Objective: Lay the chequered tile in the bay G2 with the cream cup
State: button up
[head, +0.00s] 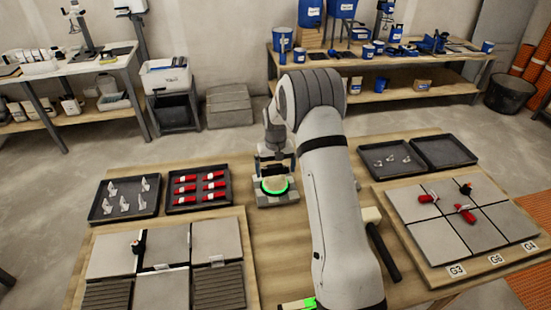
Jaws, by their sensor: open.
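My gripper (275,158) is at the end of my arm near the middle of the table. It is open and stands just behind or over a grey device (277,198). The device has a glowing green ring around a pale, cream-coloured round top (275,184); I cannot tell whether this is the cream cup, or whether the gripper touches it. I can make out no chequered tile. The right tile board (440,279) carries tags G3 (457,270), G6 (496,259) and G4 (530,246). No G2 tag can be read.
The left board holds plain grey (113,254) and dark ribbed tiles (218,287). Trays hold white clips (124,212), red pieces (200,204) and small clips (388,173); one tray (444,152) is empty. A mallet (383,250) lies right of my arm. Red pieces lie on the right board.

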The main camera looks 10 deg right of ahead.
jog(key=shift+f, duration=1.1)
jog(key=c, duration=0.9)
jog(key=shift+o, duration=0.3)
jog(key=o, duration=0.8)
jog(key=shift+o, duration=0.2)
